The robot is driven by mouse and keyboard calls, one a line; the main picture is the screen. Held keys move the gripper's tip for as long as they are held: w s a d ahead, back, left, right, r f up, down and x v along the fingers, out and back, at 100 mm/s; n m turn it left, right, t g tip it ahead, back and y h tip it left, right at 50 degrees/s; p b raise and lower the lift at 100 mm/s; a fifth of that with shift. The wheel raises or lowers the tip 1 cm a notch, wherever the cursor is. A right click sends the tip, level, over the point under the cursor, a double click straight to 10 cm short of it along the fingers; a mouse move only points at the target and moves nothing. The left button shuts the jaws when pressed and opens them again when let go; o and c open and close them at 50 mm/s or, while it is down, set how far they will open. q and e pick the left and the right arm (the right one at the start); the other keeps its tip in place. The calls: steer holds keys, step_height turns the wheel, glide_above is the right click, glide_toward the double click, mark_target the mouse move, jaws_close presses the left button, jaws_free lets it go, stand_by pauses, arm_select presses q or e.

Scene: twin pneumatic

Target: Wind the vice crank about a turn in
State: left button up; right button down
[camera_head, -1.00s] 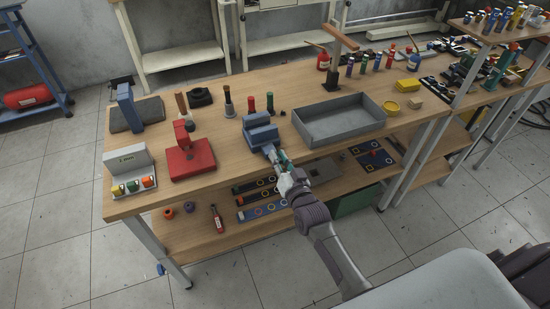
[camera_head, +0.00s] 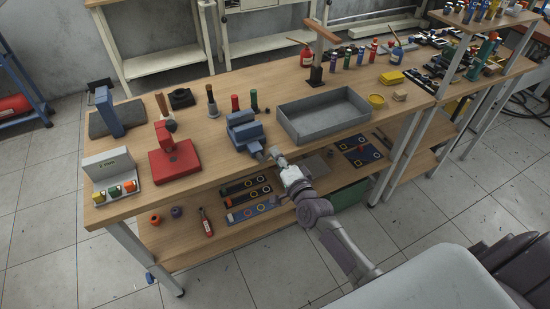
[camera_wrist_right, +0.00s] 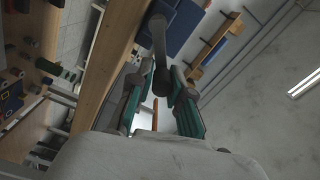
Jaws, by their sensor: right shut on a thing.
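The blue vice (camera_head: 243,131) stands at the front edge of the wooden bench, left of the grey tray. Its crank points out over the edge towards my right gripper (camera_head: 277,154). In the right wrist view the crank (camera_wrist_right: 158,36) is a grey bar with a rounded end, reaching down between the two teal-padded fingers of my right gripper (camera_wrist_right: 162,92). The gripper is shut on the crank's end part. In the head view the gripper hides most of the crank. A blue part of the vice (camera_wrist_right: 182,24) shows behind the crank. My left gripper is not in view.
A grey tray (camera_head: 322,137) is right of the vice; a red press-like tool (camera_head: 174,160) is to its left. Red and green handles (camera_head: 235,102) stand behind it. The lower shelf (camera_head: 180,245) holds dark strips.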

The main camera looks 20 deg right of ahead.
steer(key=shift+d+f+m+b, duration=0.1)
steer(key=shift+f+m+b, duration=0.3)
steer(key=shift+m, duration=0.35)
steer(key=shift+d+f+m+b, duration=0.1)
steer(key=shift+f+m+b, duration=0.25)
steer(key=shift+m, duration=0.4)
steer(key=shift+r, duration=0.1)
steer(key=c, duration=1.1)
jaws_free()
steer(key=shift+a+r, duration=0.1)
steer(key=s, duration=1.2)
steer(key=shift+d, duration=0.25)
